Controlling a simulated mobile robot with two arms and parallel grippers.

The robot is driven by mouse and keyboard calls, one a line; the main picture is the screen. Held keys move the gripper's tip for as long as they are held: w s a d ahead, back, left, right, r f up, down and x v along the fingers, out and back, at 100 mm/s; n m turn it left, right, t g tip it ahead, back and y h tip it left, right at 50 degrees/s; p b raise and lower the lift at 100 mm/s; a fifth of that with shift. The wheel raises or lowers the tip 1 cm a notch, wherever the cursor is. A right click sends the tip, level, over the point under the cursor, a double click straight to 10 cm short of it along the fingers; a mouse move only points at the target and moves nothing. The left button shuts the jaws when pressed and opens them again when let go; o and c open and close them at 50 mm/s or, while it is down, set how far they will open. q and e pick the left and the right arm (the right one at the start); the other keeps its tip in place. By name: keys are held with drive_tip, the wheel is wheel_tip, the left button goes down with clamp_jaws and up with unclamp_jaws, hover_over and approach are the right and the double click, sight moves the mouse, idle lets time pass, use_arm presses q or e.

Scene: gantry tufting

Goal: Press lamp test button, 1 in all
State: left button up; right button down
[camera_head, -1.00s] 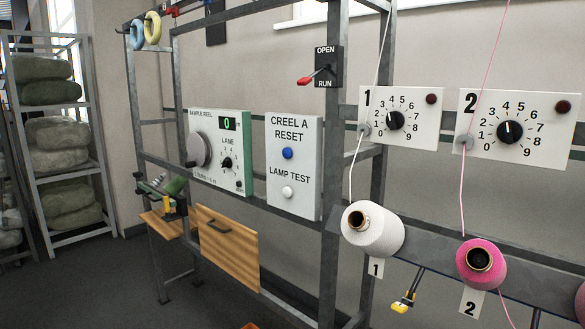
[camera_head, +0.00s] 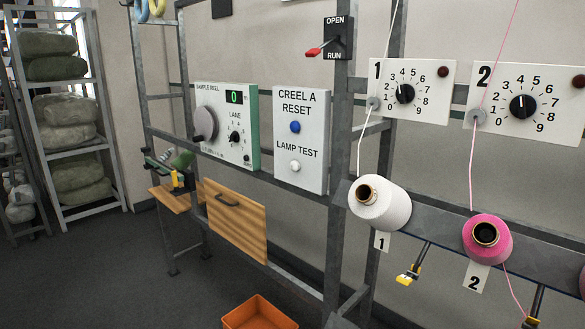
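The lamp test button (camera_head: 295,167) is a round white button low on a white upright panel (camera_head: 313,180) fixed to the grey metal frame. The words LAMP TEST stand just above it. A blue button (camera_head: 295,127) sits higher on the same panel, under the words CREEL A RESET. The white button looks unlit, and nothing touches or covers it. Neither of my grippers is in view.
Left of the panel is a sample reel box (camera_head: 240,97) with a green display reading 0. Dial plates (camera_head: 440,73) and yarn cones (camera_head: 392,208) are to the right. A wooden drawer (camera_head: 240,232) and an orange bin (camera_head: 258,314) are below. Open floor lies at left.

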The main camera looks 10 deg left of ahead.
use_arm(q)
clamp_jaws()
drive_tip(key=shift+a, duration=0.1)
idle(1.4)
